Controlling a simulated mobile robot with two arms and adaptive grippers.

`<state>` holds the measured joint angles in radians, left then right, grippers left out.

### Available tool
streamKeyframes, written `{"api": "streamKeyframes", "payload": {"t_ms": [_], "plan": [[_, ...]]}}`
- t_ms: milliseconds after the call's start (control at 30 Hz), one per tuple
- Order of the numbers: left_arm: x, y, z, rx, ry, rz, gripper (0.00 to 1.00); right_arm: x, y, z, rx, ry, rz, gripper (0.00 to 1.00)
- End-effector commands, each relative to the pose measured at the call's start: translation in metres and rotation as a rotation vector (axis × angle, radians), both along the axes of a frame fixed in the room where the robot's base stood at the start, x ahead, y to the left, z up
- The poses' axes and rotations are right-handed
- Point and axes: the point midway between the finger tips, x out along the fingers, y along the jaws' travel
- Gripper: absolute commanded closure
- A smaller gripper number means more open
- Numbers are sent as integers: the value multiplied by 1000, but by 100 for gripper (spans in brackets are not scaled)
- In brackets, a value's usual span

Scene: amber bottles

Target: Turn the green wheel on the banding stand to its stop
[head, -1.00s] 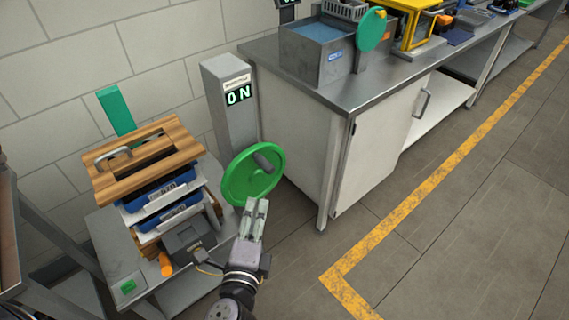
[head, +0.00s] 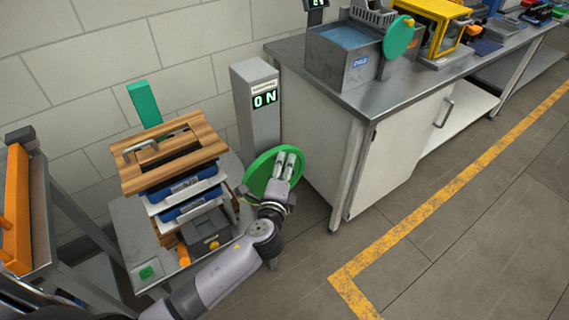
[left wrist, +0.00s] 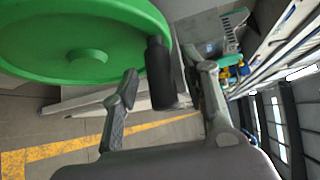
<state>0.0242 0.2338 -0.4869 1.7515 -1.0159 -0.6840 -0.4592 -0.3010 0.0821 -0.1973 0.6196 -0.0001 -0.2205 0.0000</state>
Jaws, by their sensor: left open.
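The green wheel (head: 258,174) stands at the front of a grey stand (head: 256,128) whose display reads "0N" or "ON". It fills the upper left of the left wrist view (left wrist: 75,30). Its dark handle (left wrist: 160,75) sticks out from near the rim. My left gripper (head: 287,163) is in front of the wheel's right part in the head view and hides the handle there. In the left wrist view my open fingers (left wrist: 168,72) are on either side of the handle, with a gap visible to the right finger. My right gripper is not in view.
Left of the wheel is a low cart (head: 125,225) with stacked blue boxes under a wooden board (head: 165,155). A metal bench (head: 390,95) with a water tank (head: 350,48) and a green disc (head: 398,38) stands to the right. The floor (head: 430,260) in front is clear.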

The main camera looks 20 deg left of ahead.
Motion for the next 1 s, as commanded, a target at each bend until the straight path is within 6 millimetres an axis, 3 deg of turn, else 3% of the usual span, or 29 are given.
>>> {"api": "streamKeyframes", "payload": {"t_ms": [133,433,1000], "plan": [[10,1,-1,0,0,0,59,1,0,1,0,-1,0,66],[12,2,-2,0,0,0,59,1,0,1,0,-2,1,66],[12,2,-2,0,1,0,97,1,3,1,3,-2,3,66]]}}
